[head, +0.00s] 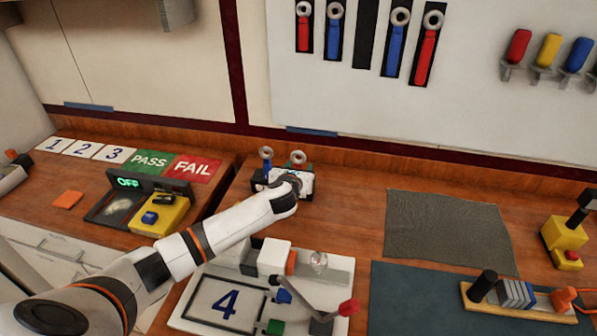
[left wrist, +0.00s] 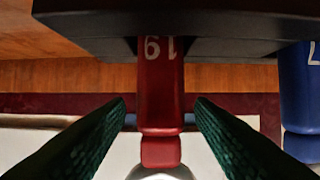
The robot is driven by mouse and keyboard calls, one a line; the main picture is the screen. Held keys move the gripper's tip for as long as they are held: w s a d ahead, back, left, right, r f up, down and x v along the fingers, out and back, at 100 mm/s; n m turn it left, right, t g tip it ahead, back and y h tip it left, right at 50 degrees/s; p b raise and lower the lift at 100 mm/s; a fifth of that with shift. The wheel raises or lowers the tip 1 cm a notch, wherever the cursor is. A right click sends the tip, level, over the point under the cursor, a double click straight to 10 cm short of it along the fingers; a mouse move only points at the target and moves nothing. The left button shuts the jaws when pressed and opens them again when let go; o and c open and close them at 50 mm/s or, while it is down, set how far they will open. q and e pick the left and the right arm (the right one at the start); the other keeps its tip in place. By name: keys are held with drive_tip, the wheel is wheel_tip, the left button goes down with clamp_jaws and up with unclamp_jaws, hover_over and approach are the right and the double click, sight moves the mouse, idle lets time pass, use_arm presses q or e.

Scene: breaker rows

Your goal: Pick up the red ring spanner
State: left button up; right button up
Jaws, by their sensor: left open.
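The red ring spanner (left wrist: 160,85) stands in a dark rack (left wrist: 90,22) in the left wrist view. It shows an upside-down 19 on its handle and a pale ring at the bottom edge. My left gripper (left wrist: 160,112) is open, with one dark ridged finger on each side of the red handle and a narrow gap on both sides. In the head view my left gripper (head: 287,187) is in front of the small rack and hides part of it. The red spanner cannot be clearly made out there. My right gripper is out of view.
A blue spanner (left wrist: 300,95) stands beside the red one. The wall panel holds more spanners, including a red one (head: 426,52). A test fixture marked 4 (head: 222,303) lies below my left arm. A grey mat (head: 447,232) to the right is bare.

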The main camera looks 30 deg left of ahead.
use_arm(q)
drive_tip(key=shift+c, duration=0.2)
clamp_jaws()
